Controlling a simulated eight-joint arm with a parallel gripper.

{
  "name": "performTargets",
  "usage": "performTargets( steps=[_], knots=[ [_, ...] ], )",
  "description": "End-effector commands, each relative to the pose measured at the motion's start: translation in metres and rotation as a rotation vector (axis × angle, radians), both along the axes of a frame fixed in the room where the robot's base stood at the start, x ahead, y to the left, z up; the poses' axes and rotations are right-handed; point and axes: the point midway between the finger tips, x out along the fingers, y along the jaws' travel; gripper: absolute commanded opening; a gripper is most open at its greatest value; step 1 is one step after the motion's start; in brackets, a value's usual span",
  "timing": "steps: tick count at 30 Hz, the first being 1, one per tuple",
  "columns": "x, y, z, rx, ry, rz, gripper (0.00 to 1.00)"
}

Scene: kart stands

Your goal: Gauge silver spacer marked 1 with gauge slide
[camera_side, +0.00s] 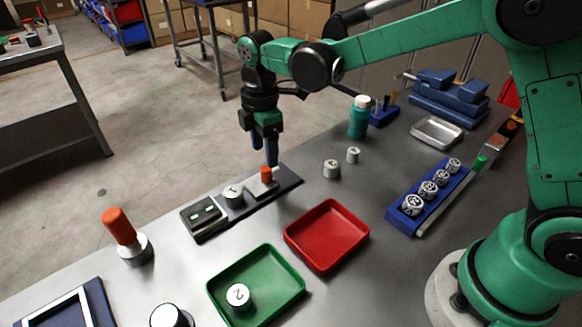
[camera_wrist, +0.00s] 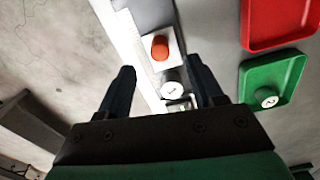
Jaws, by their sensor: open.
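The gauge (camera_side: 290,179) is a dark rail with a display box (camera_side: 204,215) at its left end, showing small green lit marks. A silver spacer (camera_side: 233,195) stands upright on the rail beside the display box; its top mark looks like a 1 in the wrist view (camera_wrist: 172,89). The gauge slide is a pale block with an orange knob (camera_side: 266,174), to the right of the spacer; a gap between them is hard to judge. The knob also shows in the wrist view (camera_wrist: 160,47). My gripper (camera_side: 271,162) is open and empty, pointing down at the knob.
A green tray (camera_side: 288,262) holds a spacer marked 2 (camera_side: 238,295). A red tray (camera_side: 327,236) is empty. Two silver spacers (camera_side: 331,169) (camera_side: 353,155) stand behind. An orange-handled tool (camera_side: 120,228) stands left. A blue rack (camera_side: 428,198) and green bottle (camera_side: 359,117) stand right.

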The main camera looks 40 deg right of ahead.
Motion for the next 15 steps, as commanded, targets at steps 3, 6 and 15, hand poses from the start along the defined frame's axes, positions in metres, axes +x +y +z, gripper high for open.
performTargets(
  steps=[3, 6, 15],
  knots=[
    [0.0, 0.0, -0.014, -0.001, 0.002, 0.005, 0.6],
    [0.0, 0.0, -0.028, -0.001, 0.001, 0.004, 0.6],
    [0.0, 0.0, -0.053, 0.0, 0.0, 0.002, 0.6]
  ],
)
